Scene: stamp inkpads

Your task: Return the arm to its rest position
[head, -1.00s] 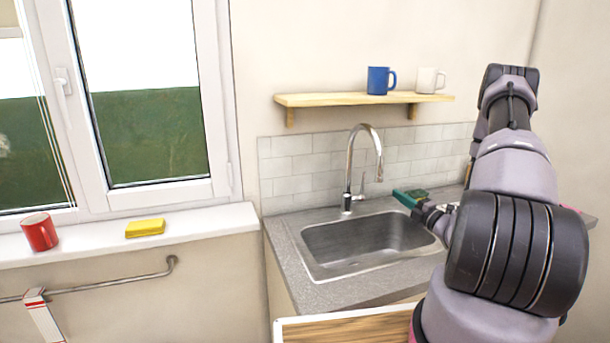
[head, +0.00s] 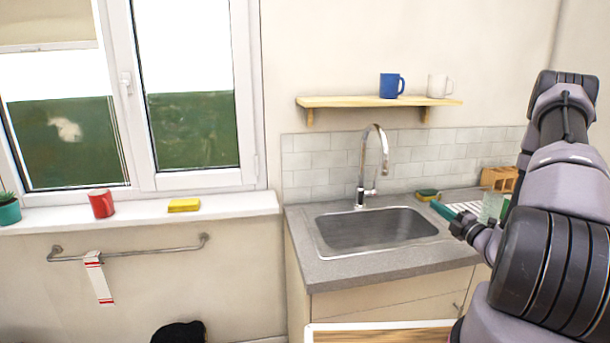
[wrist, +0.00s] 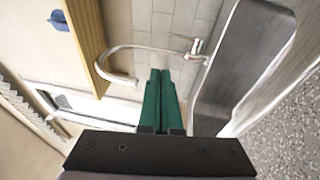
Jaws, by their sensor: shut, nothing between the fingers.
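My arm rises along the right side of the head view. My gripper (head: 438,207) has green fingers and points left, in front of the counter's right part, near the sink's right end. In the wrist view the two green fingers of my gripper (wrist: 160,72) lie side by side, closed with nothing between them. The faucet (wrist: 125,48) and the sink (wrist: 240,60) show beyond them, tilted on their side.
The counter (head: 345,272) holds the sink (head: 380,230), and a tall faucet (head: 380,150) stands behind it. A sponge (head: 428,195) lies near my gripper. A wood-topped surface (head: 375,336) is low in front.

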